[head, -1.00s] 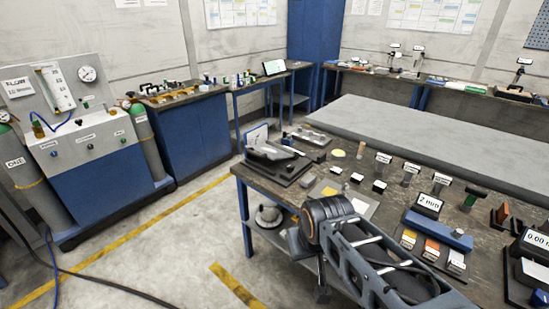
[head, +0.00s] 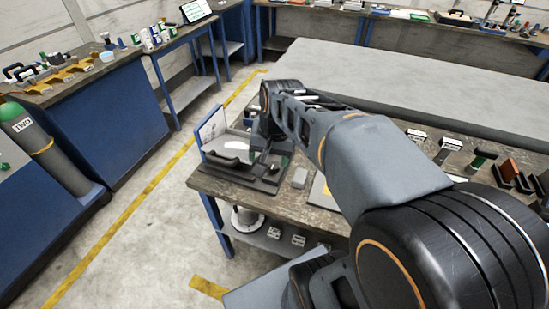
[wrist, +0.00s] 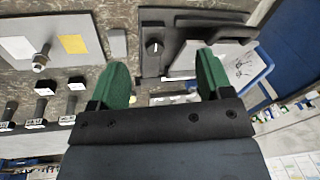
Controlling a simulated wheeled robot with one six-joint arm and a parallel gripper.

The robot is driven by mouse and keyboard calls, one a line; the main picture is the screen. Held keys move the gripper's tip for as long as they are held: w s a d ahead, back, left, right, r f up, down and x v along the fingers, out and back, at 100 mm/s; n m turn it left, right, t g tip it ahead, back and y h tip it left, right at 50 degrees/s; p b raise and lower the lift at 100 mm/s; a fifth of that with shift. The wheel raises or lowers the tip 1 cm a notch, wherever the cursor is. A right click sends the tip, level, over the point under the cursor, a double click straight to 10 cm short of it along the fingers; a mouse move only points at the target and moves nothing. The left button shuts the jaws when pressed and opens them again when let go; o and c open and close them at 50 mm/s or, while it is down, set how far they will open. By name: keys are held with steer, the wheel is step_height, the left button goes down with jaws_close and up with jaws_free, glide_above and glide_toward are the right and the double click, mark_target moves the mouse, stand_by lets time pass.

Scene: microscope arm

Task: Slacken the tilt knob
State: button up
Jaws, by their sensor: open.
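The device with the knob is a dark base plate (head: 238,170) with grey parts on it, at the left end of the workbench in the head view. In the wrist view, a round black knob (wrist: 154,47) with a white pointer mark stands on its dark plate (wrist: 152,18). My gripper (wrist: 164,78) is open, with green pads wide apart and nothing between them. The knob shows beyond the fingertips, between them in the picture and apart from both. In the head view my arm reaches over the bench to the device and partly hides it.
A white card with a drawing (wrist: 240,68) stands beside the device, close to the right finger in the wrist view. A grey plate with a bolt and yellow patch (wrist: 72,44) and several small labelled blocks lie to the left. Floor left of the bench is clear.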

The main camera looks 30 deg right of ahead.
steer(key=w+d+f+m+g+y+b, duration=0.1)
steer(key=w+d+f+m+b, duration=0.1)
steer(key=w+d+m, duration=0.35)
steer(key=m+y+b, duration=0.1)
steer(key=m+y, duration=0.2)
steer(key=m, duration=0.4)
glide_toward(274, 164)
steer(key=shift+g, duration=0.4)
steer(key=x, duration=0.3)
steer(key=b+x, duration=0.1)
steer(key=x, duration=0.5)
steer(key=shift+w+a+f, duration=0.1)
steer(key=shift+w, duration=0.2)
steer(key=shift+c, duration=0.3)
steer(key=c, duration=0.9)
steer(key=shift+o, duration=0.2)
